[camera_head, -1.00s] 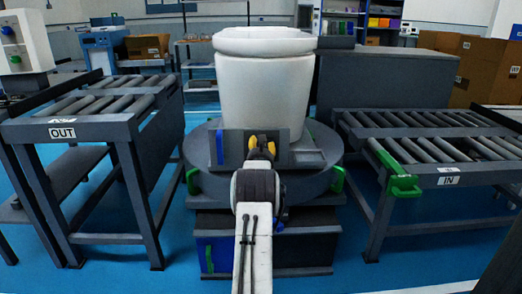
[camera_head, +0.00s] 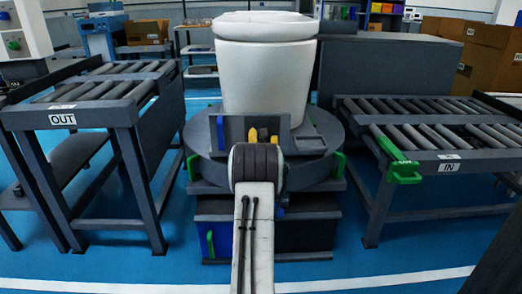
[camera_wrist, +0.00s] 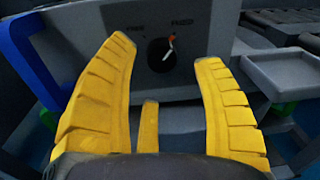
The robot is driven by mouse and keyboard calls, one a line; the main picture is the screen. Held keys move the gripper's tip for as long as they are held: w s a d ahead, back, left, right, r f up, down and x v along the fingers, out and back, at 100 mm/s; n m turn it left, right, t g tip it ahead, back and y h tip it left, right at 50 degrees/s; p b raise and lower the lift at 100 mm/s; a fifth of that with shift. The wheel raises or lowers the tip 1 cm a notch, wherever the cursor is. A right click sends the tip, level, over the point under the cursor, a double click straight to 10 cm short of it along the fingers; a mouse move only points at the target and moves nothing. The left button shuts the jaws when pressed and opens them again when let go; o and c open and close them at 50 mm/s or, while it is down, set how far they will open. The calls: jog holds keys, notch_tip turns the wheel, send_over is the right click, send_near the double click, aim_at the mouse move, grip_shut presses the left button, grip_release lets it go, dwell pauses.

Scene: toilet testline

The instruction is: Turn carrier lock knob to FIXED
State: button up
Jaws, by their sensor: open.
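The carrier lock knob (camera_wrist: 161,56) is a black dial with a pale pointer on a grey panel (camera_wrist: 212,20) in the wrist view. A small FREE label is at its upper left and a FIXED label at its upper right. The pointer's orange tip leans up and right, towards FIXED. My gripper (camera_wrist: 168,54) is open, with ridged yellow fingers left and right of the knob in the picture. I see no contact; the depth gap is unclear. In the head view my gripper (camera_head: 262,135) is mostly behind my wrist, in front of the panel, and the knob is hidden.
A white toilet (camera_head: 266,85) stands on the round grey carrier (camera_head: 335,140) behind the panel. A blue handle (camera_wrist: 38,60) is left of my fingers, and a grey tray (camera_wrist: 285,75) is right. The OUT roller table (camera_head: 75,108) and IN roller table (camera_head: 420,157) flank the carrier.

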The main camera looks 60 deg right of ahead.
jog(key=v, duration=0.6)
jog(key=shift+a, duration=0.2)
dwell(0.6)
